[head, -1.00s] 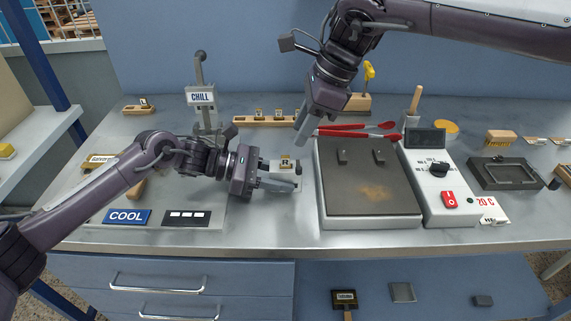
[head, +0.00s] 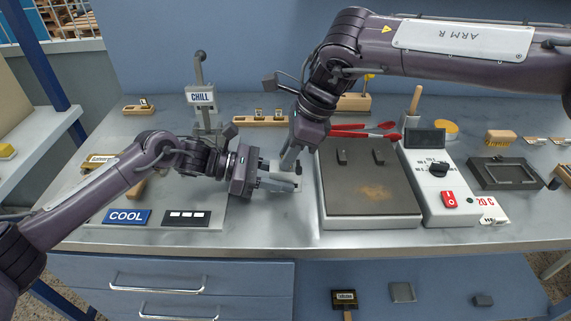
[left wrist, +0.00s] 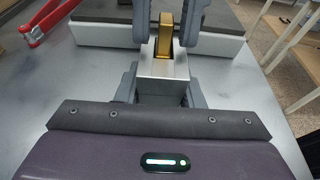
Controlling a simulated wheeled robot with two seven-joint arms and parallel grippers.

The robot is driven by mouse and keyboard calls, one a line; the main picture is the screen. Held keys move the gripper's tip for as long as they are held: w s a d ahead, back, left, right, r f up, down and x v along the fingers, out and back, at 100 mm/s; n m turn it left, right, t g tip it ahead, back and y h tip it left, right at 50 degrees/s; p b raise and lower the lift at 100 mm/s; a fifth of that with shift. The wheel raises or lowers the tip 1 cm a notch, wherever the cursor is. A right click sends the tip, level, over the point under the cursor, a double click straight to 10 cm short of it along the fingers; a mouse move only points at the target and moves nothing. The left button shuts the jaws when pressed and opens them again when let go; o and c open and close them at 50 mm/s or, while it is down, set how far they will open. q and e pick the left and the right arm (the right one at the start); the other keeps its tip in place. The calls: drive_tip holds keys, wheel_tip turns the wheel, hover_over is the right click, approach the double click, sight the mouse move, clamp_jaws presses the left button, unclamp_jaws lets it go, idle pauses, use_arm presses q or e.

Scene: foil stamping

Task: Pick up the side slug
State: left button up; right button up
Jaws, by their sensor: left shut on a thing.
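A silver block (left wrist: 163,72) is held in my left gripper, which shows in the head view (head: 286,181), low over the bench beside the hot plate. A brass slug (left wrist: 165,32) stands upright at the far end of the block in the left wrist view. My right gripper (head: 289,163) points down over the block. In the left wrist view its two grey fingers (left wrist: 166,20) stand on either side of the slug, apparently with narrow gaps. In the head view the right gripper hides the slug.
The hot plate (head: 370,191) with its control box (head: 437,185) is close on the right. Red-handled tongs (head: 352,130) lie behind it. A wooden rack (head: 245,121) with slugs is at the back. The CHILL press (head: 202,110) and COOL sign (head: 127,216) are left.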

clamp_jaws()
drive_tip(key=shift+r, duration=0.15)
wheel_tip(320, 180, up, 10)
idle(0.3)
use_arm(q)
drive_tip(key=o, duration=0.8)
drive_tip(key=shift+o, duration=0.2)
